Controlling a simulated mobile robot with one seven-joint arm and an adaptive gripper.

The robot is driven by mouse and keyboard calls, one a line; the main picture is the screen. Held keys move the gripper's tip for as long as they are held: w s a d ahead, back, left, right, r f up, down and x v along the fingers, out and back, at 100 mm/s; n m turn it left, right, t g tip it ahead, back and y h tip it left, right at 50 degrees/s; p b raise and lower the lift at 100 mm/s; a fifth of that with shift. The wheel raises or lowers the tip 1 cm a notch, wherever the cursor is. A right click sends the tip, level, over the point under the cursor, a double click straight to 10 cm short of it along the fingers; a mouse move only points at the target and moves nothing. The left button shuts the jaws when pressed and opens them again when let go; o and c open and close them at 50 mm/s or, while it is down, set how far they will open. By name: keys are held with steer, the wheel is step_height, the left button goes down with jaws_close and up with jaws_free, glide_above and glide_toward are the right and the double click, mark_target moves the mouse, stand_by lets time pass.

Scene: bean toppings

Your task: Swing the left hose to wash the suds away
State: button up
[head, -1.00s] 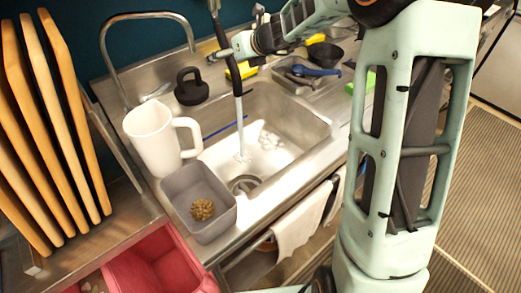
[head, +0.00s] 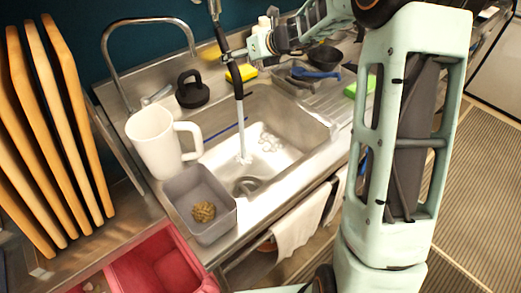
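The hose (head: 223,42) hangs over the sink from above, with a dark spray head (head: 239,80) at its lower end. A pale water stream (head: 242,130) runs from it into the basin. White suds (head: 269,142) lie in a small patch on the basin floor, just right of where the water lands. My gripper (head: 227,54) is at the hose above the spray head, reaching in from the right. Its fingertips are at or against the hose; they are too small to tell whether they are closed around it.
A black stopper-like item (head: 192,92) is behind. A tray (head: 303,82) with a blue brush (head: 316,73) sits right.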

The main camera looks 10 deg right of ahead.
steer(key=shift+w+d+p, duration=0.3)
steer(key=shift+w+d, duration=0.05)
steer(key=shift+d, duration=0.35)
steer(key=shift+w+d+p, duration=0.25)
steer(key=shift+w+d, duration=0.1)
steer(key=shift+d, duration=0.35)
steer(key=shift+w+d+p, duration=1.65)
steer(key=shift+w+d, duration=0.1)
steer(key=shift+d, duration=0.55)
steer(key=p+v, duration=0.1)
steer(key=v, duration=0.8)
steer(key=shift+p, duration=0.4)
